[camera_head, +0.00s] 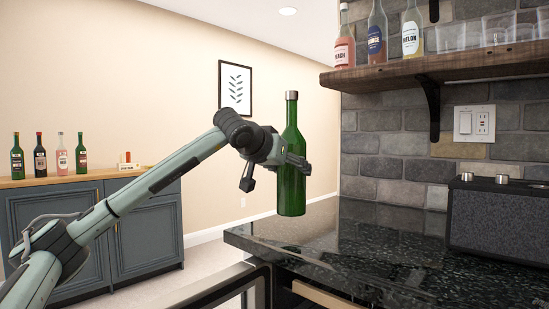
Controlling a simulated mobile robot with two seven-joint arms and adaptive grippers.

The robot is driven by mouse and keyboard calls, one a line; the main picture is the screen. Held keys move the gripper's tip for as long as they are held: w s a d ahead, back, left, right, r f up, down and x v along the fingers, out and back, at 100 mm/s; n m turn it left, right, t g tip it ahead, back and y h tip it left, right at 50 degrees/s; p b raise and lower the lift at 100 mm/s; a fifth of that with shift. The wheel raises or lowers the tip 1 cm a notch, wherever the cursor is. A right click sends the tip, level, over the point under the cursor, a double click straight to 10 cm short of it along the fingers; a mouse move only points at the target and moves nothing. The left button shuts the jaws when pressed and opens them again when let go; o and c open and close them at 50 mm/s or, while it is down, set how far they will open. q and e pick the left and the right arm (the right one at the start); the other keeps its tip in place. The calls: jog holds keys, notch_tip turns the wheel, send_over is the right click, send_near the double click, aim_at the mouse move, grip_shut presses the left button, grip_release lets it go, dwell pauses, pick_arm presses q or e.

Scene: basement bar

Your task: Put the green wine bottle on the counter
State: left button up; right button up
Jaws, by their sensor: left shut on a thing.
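The green wine bottle (291,190) is upright with a grey cap, in the middle of the head view. My left gripper (290,162) is shut on its body. The bottle's base appears in front of the left part of the dark stone counter (400,262). I cannot tell whether the base touches the counter top or hangs just above it. The far fingers are partly hidden by the bottle. My right gripper is not in view.
A black speaker (497,222) stands on the counter's right. A wooden shelf (450,66) with bottles and glasses hangs above. The counter's middle is clear. A blue-grey cabinet (150,237) with several bottles stands at the far left.

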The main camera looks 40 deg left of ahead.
aim_at(297, 188)
pick_arm(q)
jog(key=shift+w+d+f, duration=0.15)
jog(key=shift+w+f, duration=0.2)
jog(key=shift+w, duration=0.35)
jog(key=shift+w+d+f, duration=0.1)
jog(key=shift+w+f, duration=0.2)
jog(key=shift+w, duration=0.35)
notch_tip(297, 188, down, 3)
jog(key=shift+r, duration=0.1)
jog(key=shift+f, duration=0.5)
jog(key=o, duration=1.7)
jog(key=shift+f, duration=0.2)
jog(key=shift+c, duration=0.2)
jog(key=shift+o, duration=1.1)
jog(key=shift+s, duration=0.1)
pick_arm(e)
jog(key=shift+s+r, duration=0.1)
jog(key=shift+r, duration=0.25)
pick_arm(q)
jog(key=b+v, duration=0.1)
jog(key=v, duration=1.1)
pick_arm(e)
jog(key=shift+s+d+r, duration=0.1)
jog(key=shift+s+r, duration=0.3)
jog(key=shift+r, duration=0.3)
